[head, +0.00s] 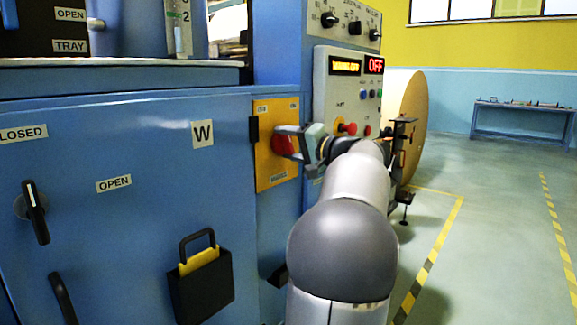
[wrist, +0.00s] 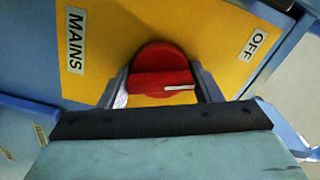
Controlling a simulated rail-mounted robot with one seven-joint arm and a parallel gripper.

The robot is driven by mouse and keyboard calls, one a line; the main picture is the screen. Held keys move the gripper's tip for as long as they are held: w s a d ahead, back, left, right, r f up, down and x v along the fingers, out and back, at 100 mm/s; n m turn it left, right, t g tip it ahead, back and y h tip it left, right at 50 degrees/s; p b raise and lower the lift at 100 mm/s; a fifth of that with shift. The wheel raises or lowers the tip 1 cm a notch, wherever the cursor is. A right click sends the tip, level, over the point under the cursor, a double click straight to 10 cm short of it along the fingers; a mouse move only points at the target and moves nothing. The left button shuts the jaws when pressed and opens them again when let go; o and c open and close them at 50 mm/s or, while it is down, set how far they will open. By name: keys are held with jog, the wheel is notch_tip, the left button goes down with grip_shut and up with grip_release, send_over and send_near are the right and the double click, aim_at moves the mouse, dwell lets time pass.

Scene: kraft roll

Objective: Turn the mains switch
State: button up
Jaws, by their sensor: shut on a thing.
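The mains switch is a red rotary knob (wrist: 162,78) with a raised bar and a white mark, set on a yellow plate (wrist: 205,30). The yellow plate (head: 266,172) also shows in the head view on the side of the blue machine, with the red knob (head: 282,146) partly hidden by my gripper. My gripper (wrist: 162,88) has one finger on each side of the knob's bar and is shut on it. In the wrist view a "MAINS" label (wrist: 76,40) is on the left and an "OFF" label (wrist: 253,45) on the right.
A control panel (head: 345,95) with lit displays, one reading OFF, and a red button stands behind my arm. A large tan disc (head: 412,125) is beyond it. A black padlock-shaped box (head: 201,285) and black handle (head: 35,212) stick out from the blue cabinet. Floor at right is open.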

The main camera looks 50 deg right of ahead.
jog(key=n+b, duration=0.3)
jog(key=shift+f+b, duration=0.25)
jog(key=shift+b, duration=0.05)
jog(key=shift+r+n+b, duration=0.15)
jog(key=shift+n+b, duration=0.55)
jog(key=shift+b, duration=0.05)
jog(key=shift+r, duration=0.1)
jog(key=o, duration=1)
jog(key=shift+s, duration=0.1)
jog(key=s+p, duration=0.3)
jog(key=s, duration=1.4)
jog(key=shift+s+a, duration=0.15)
